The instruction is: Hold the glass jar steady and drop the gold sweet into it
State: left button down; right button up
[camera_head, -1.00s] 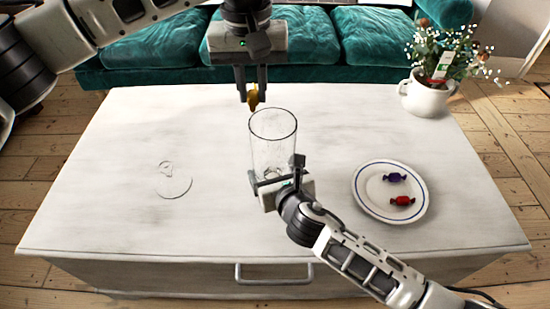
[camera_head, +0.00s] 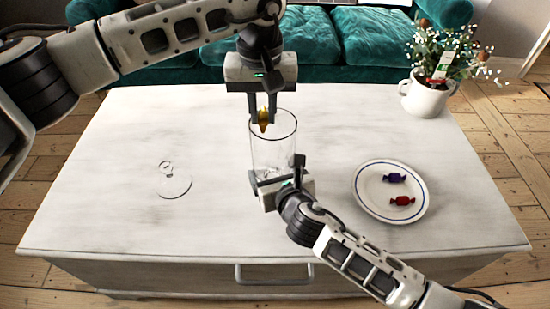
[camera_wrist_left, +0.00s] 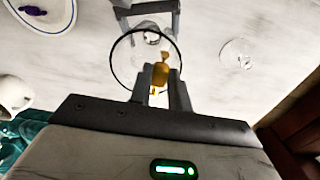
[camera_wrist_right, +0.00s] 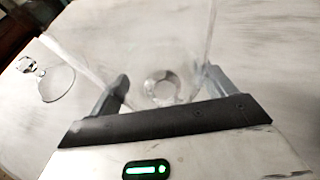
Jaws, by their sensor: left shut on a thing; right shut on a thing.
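The clear glass jar (camera_head: 273,150) stands upright on the white table, its mouth open. My right gripper (camera_head: 279,183) is shut around the jar's lower part; its fingers (camera_wrist_right: 162,92) show on both sides of the glass in the right wrist view. My left gripper (camera_head: 262,122) points down and is shut on the gold sweet (camera_head: 263,119). In the left wrist view the sweet (camera_wrist_left: 160,74) appears over the jar's round mouth (camera_wrist_left: 113,66), between the fingertips. In the head view the sweet is at the height of the rim; how far inside it is, I cannot tell.
A glass lid (camera_head: 174,183) with a knob lies on the table at left. A white plate (camera_head: 374,205) with a blue rim holds a purple sweet (camera_head: 395,178) and a red sweet (camera_head: 402,201). A white flowerpot (camera_head: 424,98) stands at the back right.

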pick_arm(q)
jog(key=c, duration=1.2)
grip_release()
jog(key=shift+c, duration=0.2)
notch_tip(320, 180, up, 12)
